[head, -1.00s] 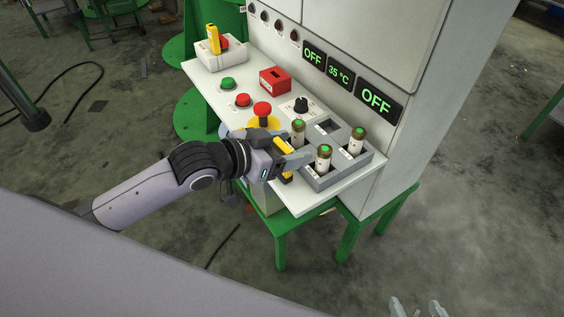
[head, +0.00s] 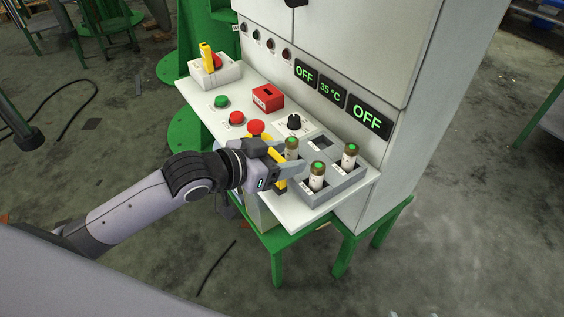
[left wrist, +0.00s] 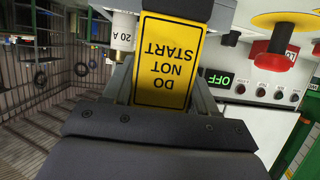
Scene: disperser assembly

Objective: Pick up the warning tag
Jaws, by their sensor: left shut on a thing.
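The warning tag (left wrist: 168,62) is a yellow plate with a black border and the words DO NOT START, upside down in the left wrist view. It sits between the fingers of my left gripper (head: 287,170), which is shut on it. In the head view only yellow bits of the tag (head: 280,185) show beside the fingers, which hide the rest. The gripper is over the front edge of the white control shelf (head: 308,212), beside the grey fuse holder. My right gripper is not in view.
A grey holder (head: 341,187) with several green-topped fuses stands close to my left gripper. Red mushroom buttons (head: 256,127), a black knob (head: 294,122) and a red box (head: 267,97) rise from the shelf. A white box (head: 214,72) bears another yellow piece.

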